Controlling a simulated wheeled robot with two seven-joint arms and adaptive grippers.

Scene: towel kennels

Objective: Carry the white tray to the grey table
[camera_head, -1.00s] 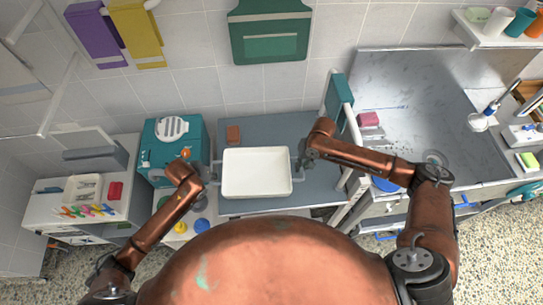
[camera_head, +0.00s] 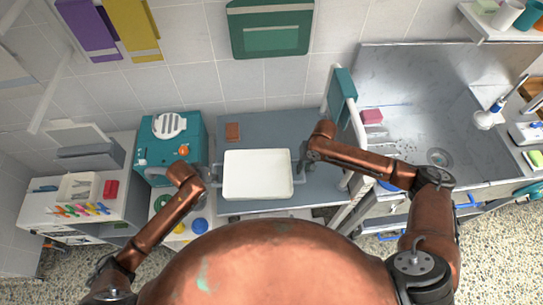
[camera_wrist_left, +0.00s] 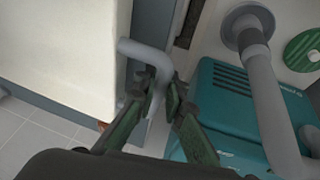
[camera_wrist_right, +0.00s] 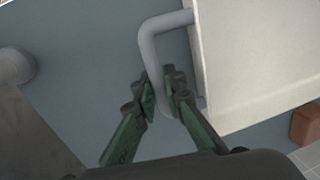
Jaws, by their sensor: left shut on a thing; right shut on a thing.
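The white tray (camera_head: 257,174) is shallow, empty and looks level, over the blue-grey table (camera_head: 268,130). I cannot tell whether its underside touches the tabletop. My left gripper (camera_head: 211,183) is at the tray's left side, shut on a grey bar handle, which shows in the left wrist view with the tray wall (camera_wrist_left: 60,50). My right gripper (camera_head: 303,160) is at the right side, shut on the other handle; the right wrist view shows its fingers (camera_wrist_right: 160,92) around the bar beside the tray wall (camera_wrist_right: 250,60).
A reddish-brown block (camera_head: 232,132) lies on the table behind the tray. A teal machine (camera_head: 172,150) stands close on the left. A rail with a teal towel (camera_head: 343,84) and a steel sink (camera_head: 420,110) are on the right. Bare tabletop shows behind the tray.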

